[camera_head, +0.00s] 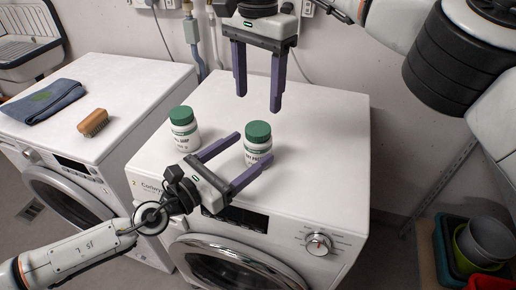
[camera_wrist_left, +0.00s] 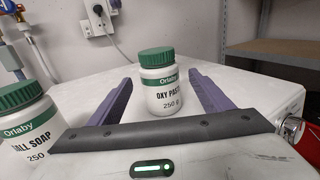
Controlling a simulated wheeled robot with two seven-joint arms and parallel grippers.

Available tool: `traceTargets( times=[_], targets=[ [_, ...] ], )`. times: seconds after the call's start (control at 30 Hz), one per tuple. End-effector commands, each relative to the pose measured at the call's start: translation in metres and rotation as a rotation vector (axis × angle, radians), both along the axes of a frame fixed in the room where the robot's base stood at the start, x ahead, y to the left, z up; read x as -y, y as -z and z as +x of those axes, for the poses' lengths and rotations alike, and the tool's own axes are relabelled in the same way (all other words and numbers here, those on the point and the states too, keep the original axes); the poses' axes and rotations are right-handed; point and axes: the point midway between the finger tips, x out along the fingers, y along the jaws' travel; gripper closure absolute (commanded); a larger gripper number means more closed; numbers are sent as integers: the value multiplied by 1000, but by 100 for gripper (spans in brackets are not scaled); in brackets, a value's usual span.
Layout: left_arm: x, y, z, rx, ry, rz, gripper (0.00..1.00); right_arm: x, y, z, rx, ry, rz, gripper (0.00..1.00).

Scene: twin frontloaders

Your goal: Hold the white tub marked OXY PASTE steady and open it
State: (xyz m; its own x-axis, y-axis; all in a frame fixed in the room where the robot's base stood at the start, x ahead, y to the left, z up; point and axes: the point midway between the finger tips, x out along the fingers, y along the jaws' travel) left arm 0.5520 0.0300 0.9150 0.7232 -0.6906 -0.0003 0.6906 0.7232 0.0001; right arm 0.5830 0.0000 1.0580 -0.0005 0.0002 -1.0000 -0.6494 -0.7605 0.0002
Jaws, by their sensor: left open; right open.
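The white OXY PASTE tub (camera_head: 257,146) with a green lid stands upright on the right washing machine, its lid on. In the left wrist view the tub (camera_wrist_left: 161,95) stands between the purple fingers, its label facing the camera. My left gripper (camera_head: 254,153) is open, its fingers reaching toward the tub from the left and front; I cannot tell whether they touch it. My right gripper (camera_head: 257,100) is open and empty, pointing down above and behind the tub. A similar tub marked SOAP (camera_head: 184,129) stands to the left; it also shows in the left wrist view (camera_wrist_left: 27,128).
The right washing machine (camera_head: 320,115) has free top to the right of the tub. The left machine (camera_head: 125,80) bears a folded blue cloth (camera_head: 45,101) and a wooden brush (camera_head: 92,122). Stacked bins (camera_head: 480,245) stand low at right. A wall is behind.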

Motion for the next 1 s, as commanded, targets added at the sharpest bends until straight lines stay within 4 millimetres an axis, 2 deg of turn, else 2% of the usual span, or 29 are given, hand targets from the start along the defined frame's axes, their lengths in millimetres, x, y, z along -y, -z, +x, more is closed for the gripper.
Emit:
traceTargets(
  times=[0.1, 0.3, 0.67, 1.0],
  targets=[
    [15, -1, 14, 1, 1, -1, 27, 0, 0, 0, 0, 0, 0, 40],
    [28, 0, 29, 0, 0, -1, 27, 0, 0, 0, 0, 0, 0, 40],
    [30, 1, 32, -1, 0, 0, 27, 0, 0, 0, 0, 0, 0, 40],
    [30, 0, 32, -1, 0, 0, 85, 0, 0, 0, 0, 0, 0, 40]
  ],
)
